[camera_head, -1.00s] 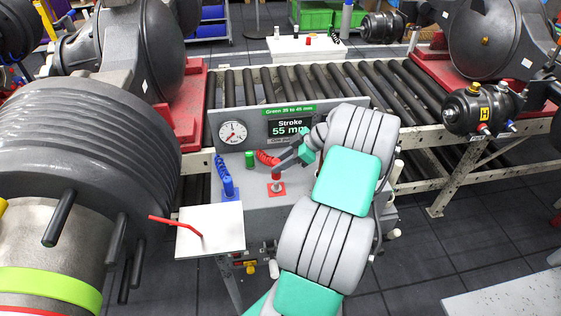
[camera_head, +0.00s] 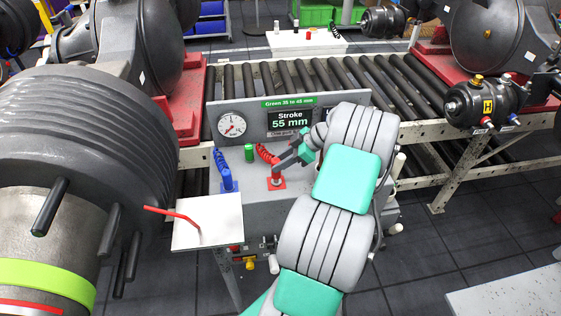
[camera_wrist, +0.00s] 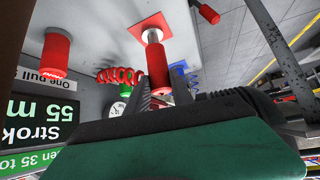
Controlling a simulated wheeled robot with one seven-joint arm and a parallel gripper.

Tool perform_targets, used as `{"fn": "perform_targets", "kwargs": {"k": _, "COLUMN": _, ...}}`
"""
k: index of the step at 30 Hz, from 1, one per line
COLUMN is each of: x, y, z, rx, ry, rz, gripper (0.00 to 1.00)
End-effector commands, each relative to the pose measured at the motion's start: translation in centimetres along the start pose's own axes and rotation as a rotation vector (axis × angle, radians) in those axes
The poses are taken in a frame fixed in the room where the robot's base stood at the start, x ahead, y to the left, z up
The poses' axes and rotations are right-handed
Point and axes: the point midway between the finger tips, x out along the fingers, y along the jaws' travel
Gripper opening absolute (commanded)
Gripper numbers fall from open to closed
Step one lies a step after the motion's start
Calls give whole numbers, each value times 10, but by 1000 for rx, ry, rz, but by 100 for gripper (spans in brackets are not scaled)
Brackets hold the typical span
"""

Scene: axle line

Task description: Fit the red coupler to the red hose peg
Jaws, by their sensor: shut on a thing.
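The red coupler (camera_head: 276,171) is between the fingers of my gripper (camera_head: 285,161), which is shut on it. In the wrist view the red coupler (camera_wrist: 158,68) stands in line with the metal red hose peg (camera_wrist: 152,35), on its red square plate (camera_wrist: 148,25). The coupler's end meets or overlaps the peg's tip; I cannot tell how far it is on. The red square (camera_head: 270,187) also shows under the coupler in the head view. A red coiled hose (camera_wrist: 118,76) shows beside the coupler.
A blue coupler (camera_head: 227,182) stands to the left, with a green cylinder (camera_head: 249,153) behind. The panel's screen (camera_head: 290,121) reads Stroke 55 mm, beside a round gauge (camera_head: 231,125). A white plate with a red rod (camera_head: 210,232) is front left. Another red cylinder (camera_wrist: 55,55) stands nearby.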

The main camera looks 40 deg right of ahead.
Motion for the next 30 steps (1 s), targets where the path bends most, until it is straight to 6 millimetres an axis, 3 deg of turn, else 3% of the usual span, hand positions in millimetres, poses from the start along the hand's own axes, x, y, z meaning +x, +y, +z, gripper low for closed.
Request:
{"fn": "perform_targets", "kwargs": {"k": 27, "x": 19, "y": 0, "z": 19, "rx": -1, "ry": 0, "rz": 1, "gripper": 0}}
{"fn": "perform_targets", "kwargs": {"k": 28, "x": 19, "y": 0, "z": 19, "rx": -1, "ry": 0, "rz": 1, "gripper": 30}}
{"fn": "perform_targets", "kwargs": {"k": 30, "x": 19, "y": 0, "z": 19, "rx": -1, "ry": 0, "rz": 0, "gripper": 36}}
